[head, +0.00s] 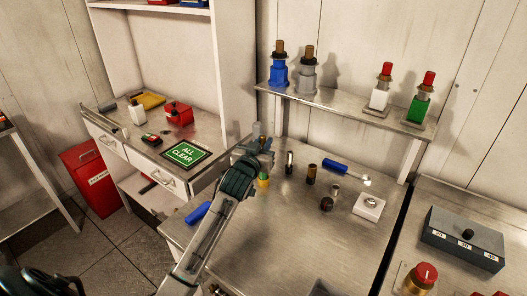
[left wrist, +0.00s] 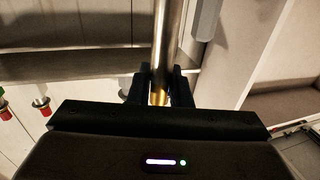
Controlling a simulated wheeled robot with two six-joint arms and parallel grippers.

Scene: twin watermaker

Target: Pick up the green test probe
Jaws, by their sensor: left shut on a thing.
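My left gripper (head: 264,148) is over the back left of the steel worktable. In the left wrist view its fingers (left wrist: 160,88) are shut on a slim metallic cylinder (left wrist: 167,40), which looks gold near the fingertips. No green shows on it there, so I cannot tell whether it is the green test probe. In the head view a small yellow and green piece (head: 263,181) shows just beside and below my gripper, partly hidden by it. A pale grey cylinder end (head: 256,129) shows just above the gripper. My right gripper is not clearly in view.
A blue cylinder (head: 197,213) lies at the left edge. The front middle is clear.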

